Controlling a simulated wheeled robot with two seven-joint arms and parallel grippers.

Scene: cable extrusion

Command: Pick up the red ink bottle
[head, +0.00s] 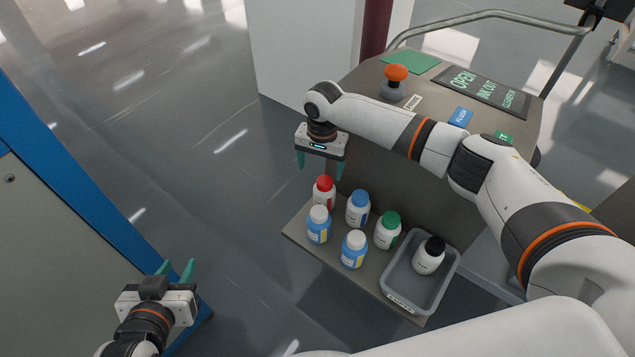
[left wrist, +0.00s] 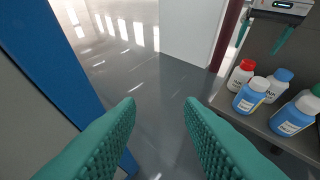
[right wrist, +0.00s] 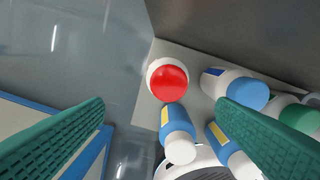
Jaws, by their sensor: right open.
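The red ink bottle (head: 324,191) is white with a red cap and stands upright at the far left corner of the shelf. My right gripper (head: 320,168) is open and empty just above and behind it in the head view. In the right wrist view the red cap (right wrist: 168,82) lies between the two open fingers, beyond their tips. The bottle also shows in the left wrist view (left wrist: 241,74). My left gripper (head: 177,270) is open and empty, well away to the left, over the floor beside the blue-framed cabinet.
On the shelf (head: 310,252) close to the red bottle stand a blue-capped bottle (head: 358,207), two blue bottles with white caps (head: 318,226) and a green-capped bottle (head: 388,232). A grey tray (head: 440,287) holds a black-capped bottle (head: 429,256). A machine panel rises behind the shelf.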

